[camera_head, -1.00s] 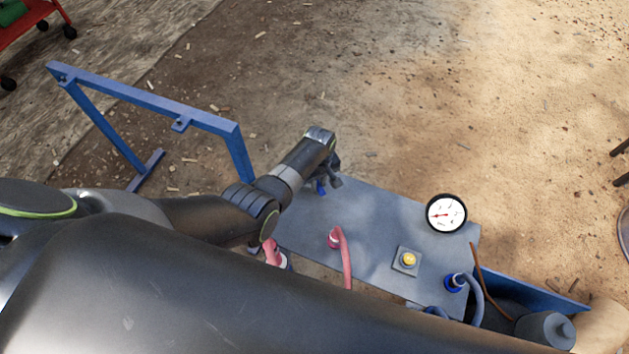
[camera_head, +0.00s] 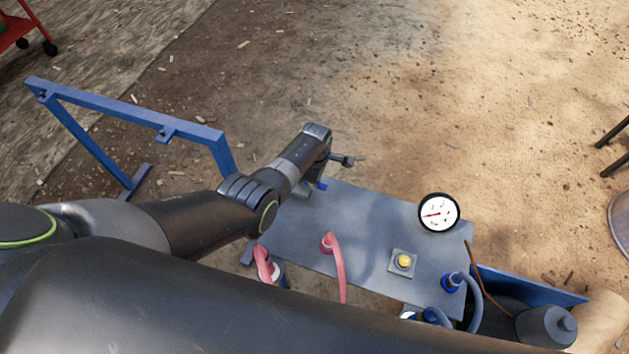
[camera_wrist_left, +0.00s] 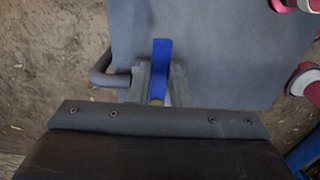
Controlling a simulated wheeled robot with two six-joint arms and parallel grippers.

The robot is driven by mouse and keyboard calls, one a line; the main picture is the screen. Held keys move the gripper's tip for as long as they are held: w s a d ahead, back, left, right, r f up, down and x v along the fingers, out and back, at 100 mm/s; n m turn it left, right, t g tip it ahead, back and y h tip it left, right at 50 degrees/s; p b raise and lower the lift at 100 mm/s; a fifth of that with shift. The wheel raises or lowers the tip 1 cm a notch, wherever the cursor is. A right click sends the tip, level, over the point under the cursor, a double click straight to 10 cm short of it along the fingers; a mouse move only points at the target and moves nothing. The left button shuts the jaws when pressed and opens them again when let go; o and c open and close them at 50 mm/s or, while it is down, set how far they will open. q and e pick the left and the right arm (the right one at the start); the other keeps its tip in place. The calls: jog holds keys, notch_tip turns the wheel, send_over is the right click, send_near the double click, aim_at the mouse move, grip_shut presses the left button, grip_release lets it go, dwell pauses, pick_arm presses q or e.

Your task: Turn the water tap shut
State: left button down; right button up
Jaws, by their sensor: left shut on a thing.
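The water tap's blue lever handle (camera_wrist_left: 162,62) stands upright in the left wrist view, over the grey panel. My left gripper (camera_wrist_left: 160,82) is shut on this handle, with one grey finger on either side and the blue end sticking out beyond them. A grey curved pipe (camera_wrist_left: 103,74) shows just left of the fingers. In the head view only a small blue bit of the handle (camera_head: 322,186) shows below my left wrist, at the panel's far left end. The tap's body is mostly hidden by the gripper. My right gripper is in neither view.
The grey panel (camera_head: 375,225) carries a round gauge (camera_head: 438,212), a yellow button (camera_head: 403,261), a pink hose (camera_head: 338,270) and a blue-grey hose (camera_head: 470,290). A blue frame (camera_head: 125,112) stands at the left. Open dirt ground lies beyond the panel.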

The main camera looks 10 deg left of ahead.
pick_arm(q)
jog(key=shift+w, duration=0.1)
dwell(0.4)
jog(key=c, duration=1.3)
grip_release()
jog(key=shift+r, duration=0.45)
notch_tip(320, 180, up, 5)
jog(key=p, duration=0.2)
jog(key=shift+r+p, duration=0.15)
jog(key=shift+p, duration=0.15)
jog(key=shift+r+p, duration=0.35)
jog(key=shift+r, duration=5.25)
